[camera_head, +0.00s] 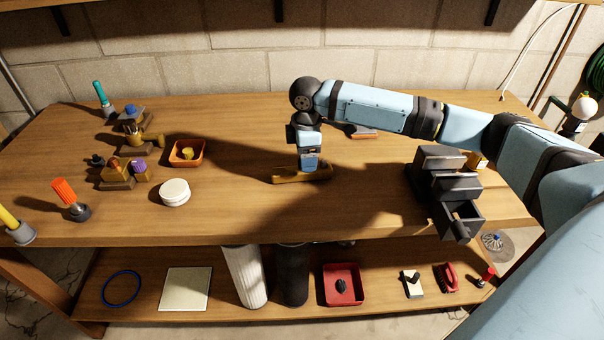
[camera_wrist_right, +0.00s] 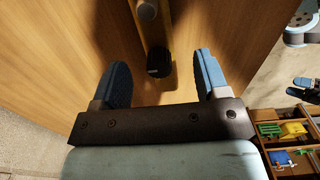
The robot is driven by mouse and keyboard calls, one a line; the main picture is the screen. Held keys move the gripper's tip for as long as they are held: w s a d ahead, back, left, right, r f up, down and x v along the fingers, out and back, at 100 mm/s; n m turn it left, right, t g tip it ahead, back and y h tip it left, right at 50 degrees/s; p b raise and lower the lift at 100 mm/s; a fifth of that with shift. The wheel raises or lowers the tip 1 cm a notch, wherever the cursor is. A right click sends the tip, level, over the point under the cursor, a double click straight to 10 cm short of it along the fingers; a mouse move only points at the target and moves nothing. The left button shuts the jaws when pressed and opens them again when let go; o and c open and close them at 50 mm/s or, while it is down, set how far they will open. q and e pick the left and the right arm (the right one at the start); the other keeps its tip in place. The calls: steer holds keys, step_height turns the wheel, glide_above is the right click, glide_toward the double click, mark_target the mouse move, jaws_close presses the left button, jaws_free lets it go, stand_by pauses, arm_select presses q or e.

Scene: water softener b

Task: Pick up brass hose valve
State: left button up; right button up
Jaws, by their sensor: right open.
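A long tan, brass-toned piece (camera_head: 303,176) lies on the bench top directly under my right gripper. In the right wrist view, a narrow tan bar (camera_wrist_right: 170,75) with a black knob and a grey cap runs between the fingers. Whether this is the brass hose valve I cannot tell for sure. My right gripper (camera_head: 309,170) points down over it. In the right wrist view, the gripper (camera_wrist_right: 162,80) is open, with one blue finger on each side of the bar and visible gaps. The fingers hide part of the piece in the head view. My left gripper does not show.
A dark open box unit (camera_head: 440,185) stands right of the gripper. An orange tray (camera_head: 187,153), a white round tub (camera_head: 174,192) and an orange-handled tool (camera_head: 66,196) are on the left. A brass-toned fitting on a stand (camera_head: 141,141) stands behind. The front middle of the bench is clear.

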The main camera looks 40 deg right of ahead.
steer(key=shift+w+a+f, duration=0.1)
steer(key=shift+w+f, duration=0.05)
steer(key=shift+f, duration=2.6)
steer(key=shift+c, duration=0.5)
steer(key=c, duration=1.1)
